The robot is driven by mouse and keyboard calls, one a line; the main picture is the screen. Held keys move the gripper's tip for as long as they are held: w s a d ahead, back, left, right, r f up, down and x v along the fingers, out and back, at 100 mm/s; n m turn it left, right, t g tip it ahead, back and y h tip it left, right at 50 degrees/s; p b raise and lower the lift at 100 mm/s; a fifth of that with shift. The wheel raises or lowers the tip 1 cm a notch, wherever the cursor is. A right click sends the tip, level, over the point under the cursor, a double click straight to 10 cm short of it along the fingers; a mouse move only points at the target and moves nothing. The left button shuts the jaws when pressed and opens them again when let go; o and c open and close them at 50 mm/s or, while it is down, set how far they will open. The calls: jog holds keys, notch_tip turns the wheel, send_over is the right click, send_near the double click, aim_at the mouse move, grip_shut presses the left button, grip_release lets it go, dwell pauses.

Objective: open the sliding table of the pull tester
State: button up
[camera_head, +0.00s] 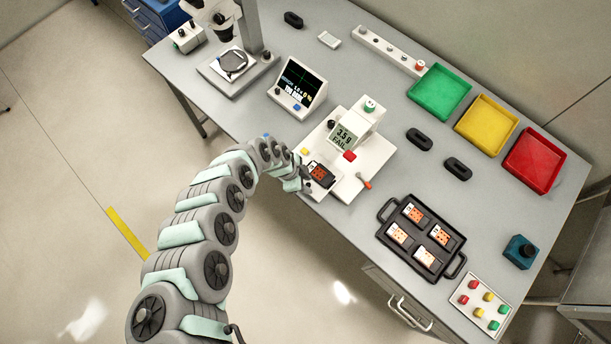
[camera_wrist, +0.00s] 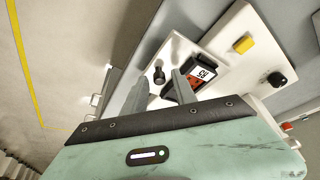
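The pull tester (camera_head: 371,151) is a white machine near the table's front edge, its display (camera_head: 343,136) reading "3.5 g FAIL". At its front left is the sliding table (camera_head: 345,190), a white plate bearing a dark carrier with an orange part (camera_head: 320,175). The carrier also shows in the wrist view (camera_wrist: 201,73). My gripper (camera_head: 304,180) is at the plate's front left end. In the wrist view my gripper (camera_wrist: 159,80) has its two grey fingers apart, with a dark upright knob (camera_wrist: 158,74) between their tips. Gaps show beside the knob; contact is not visible.
A monitor (camera_head: 297,84) stands left of the tester. A black tray with several orange parts (camera_head: 420,237) lies to the right. Green (camera_head: 439,91), yellow (camera_head: 486,124) and red (camera_head: 534,159) bins line the back. A yellow button (camera_wrist: 243,44) is near the knob.

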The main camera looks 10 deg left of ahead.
jog(key=shift+o, duration=0.2)
jog(key=p+v, duration=0.2)
jog(key=v, duration=0.8)
jog(key=shift+a+r, duration=0.2)
jog(key=shift+r, duration=0.15)
